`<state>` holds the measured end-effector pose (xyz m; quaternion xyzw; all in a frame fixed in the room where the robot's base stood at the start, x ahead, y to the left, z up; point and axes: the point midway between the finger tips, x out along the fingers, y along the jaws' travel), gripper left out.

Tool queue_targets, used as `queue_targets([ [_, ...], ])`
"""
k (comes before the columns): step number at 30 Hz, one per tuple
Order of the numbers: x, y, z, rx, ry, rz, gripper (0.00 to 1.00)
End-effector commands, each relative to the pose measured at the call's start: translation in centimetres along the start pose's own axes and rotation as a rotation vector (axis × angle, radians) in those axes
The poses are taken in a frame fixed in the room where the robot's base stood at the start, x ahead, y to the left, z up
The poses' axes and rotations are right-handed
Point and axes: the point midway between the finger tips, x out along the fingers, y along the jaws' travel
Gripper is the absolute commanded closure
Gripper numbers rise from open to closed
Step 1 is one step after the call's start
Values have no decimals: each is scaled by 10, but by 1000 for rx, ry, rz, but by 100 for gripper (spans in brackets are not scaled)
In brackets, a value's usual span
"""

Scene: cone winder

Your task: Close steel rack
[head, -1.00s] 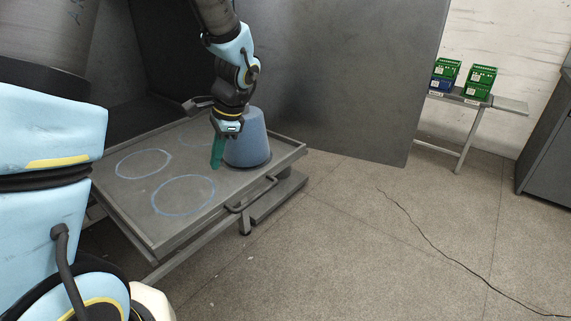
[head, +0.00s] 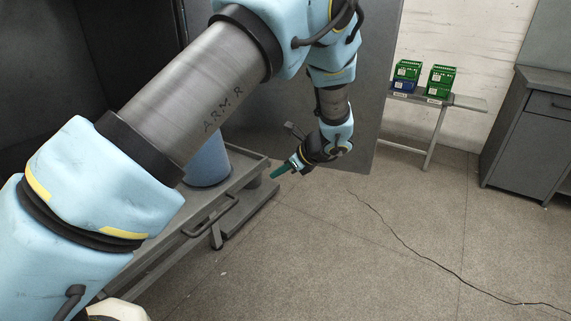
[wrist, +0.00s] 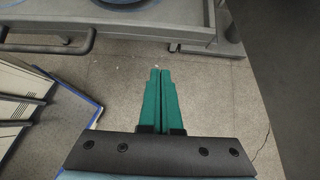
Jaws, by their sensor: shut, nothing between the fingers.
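The steel rack (head: 262,166) stands pulled out in front of the dark cabinet, as a grey tray with a front bar handle (head: 212,217). A blue-grey cone (head: 207,165) stands on it, partly hidden behind my arm. My gripper (head: 273,172) is off the rack's right front corner, apart from it, with green fingers pointing left. In the wrist view the green fingers (wrist: 158,75) are together and empty, above the floor. The rack's edge (wrist: 190,40) crosses the top of that view, and a dark handle bar (wrist: 50,46) shows at the left.
A large grey door panel (head: 375,110) stands open behind my gripper. Green and blue crates (head: 405,76) sit on a bench by the wall, and a grey cabinet (head: 530,140) is at right.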

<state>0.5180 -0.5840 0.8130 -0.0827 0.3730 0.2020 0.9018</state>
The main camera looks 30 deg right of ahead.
Motion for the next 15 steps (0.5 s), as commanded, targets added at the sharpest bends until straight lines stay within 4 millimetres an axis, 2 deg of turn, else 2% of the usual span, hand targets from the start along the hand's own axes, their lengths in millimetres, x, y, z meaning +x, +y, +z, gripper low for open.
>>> queue_targets([
  [5, 36, 2, 2, 0, 0, 4, 100],
  [9, 50, 1, 18, -3, 1, 1, 100],
  [15, 62, 1, 28, -3, 1, 1, 100],
])
